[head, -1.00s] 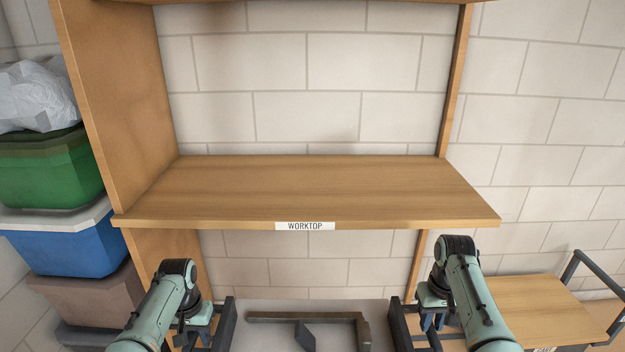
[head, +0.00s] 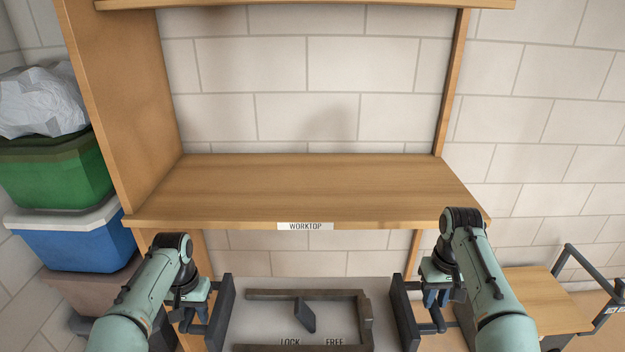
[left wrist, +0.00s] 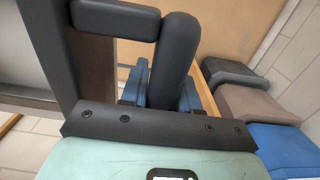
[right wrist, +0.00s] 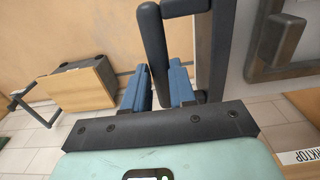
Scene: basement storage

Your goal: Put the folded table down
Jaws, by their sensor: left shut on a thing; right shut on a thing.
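The folded table (head: 262,325) is a light grey panel with a dark folded frame, a dark pivoting latch and LOCK and FREE labels, low in the middle of the head view. A dark handle stands at each side of it. My left gripper (head: 192,316) is shut on the left handle; the left wrist view shows its blue fingers (left wrist: 160,88) on either side of the dark bar. My right gripper (head: 437,298) is shut on the right handle, its blue fingers (right wrist: 160,85) around the bar. The table's lower part is out of frame.
A wooden shelf labelled WORKTOP (head: 310,188) is bare, just beyond the table. Stacked bins, green (head: 55,170) and blue (head: 70,240), with a white bag (head: 42,100) on top, stand left. A low wooden cart (head: 545,300) with a metal handle stands right.

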